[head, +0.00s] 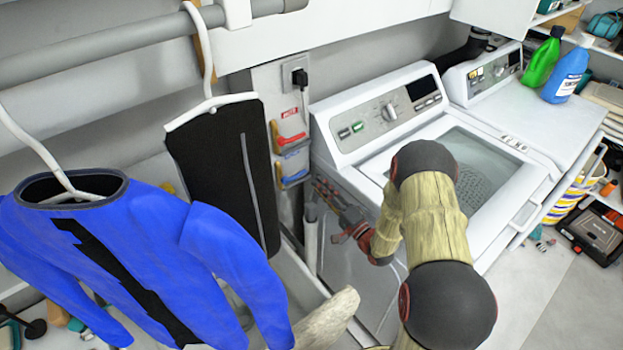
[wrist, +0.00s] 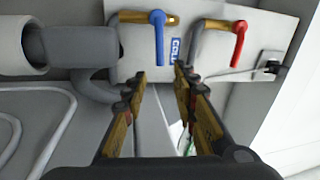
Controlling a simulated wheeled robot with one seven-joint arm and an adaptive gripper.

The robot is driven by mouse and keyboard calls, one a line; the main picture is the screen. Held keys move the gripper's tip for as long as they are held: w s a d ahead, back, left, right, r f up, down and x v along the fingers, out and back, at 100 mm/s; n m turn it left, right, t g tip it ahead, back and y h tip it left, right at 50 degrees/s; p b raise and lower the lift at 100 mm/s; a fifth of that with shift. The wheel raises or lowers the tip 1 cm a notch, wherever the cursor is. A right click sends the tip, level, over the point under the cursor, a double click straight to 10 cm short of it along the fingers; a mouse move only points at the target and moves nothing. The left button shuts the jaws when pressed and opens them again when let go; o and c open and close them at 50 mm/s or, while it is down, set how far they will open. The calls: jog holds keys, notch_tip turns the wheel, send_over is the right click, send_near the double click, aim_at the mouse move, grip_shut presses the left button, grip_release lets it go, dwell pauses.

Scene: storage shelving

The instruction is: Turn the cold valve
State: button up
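The cold valve (wrist: 158,36) has a blue lever on a brass body, beside a blue "COLD" label (wrist: 175,48). Its lever hangs downward in the wrist view. In the head view the blue-labelled valve plate (head: 293,163) is on the wall left of the washer. My gripper (wrist: 160,71) is open and empty, its two fingers apart, with the blue lever just beyond and between the tips in the picture. No contact is visible. In the head view my gripper (head: 335,205) is low and right of the plate, partly hidden by my arm.
A red-handled valve (wrist: 238,40) is right of the blue one. A grey pipe (wrist: 70,45) lies to the left. In the head view, a washer (head: 345,125) stands close on the right, and a hanging blue shirt (head: 140,250) and dark garment (head: 225,165) on the left.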

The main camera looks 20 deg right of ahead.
aim_at(299, 176)
jog(key=shift+v, duration=1.55)
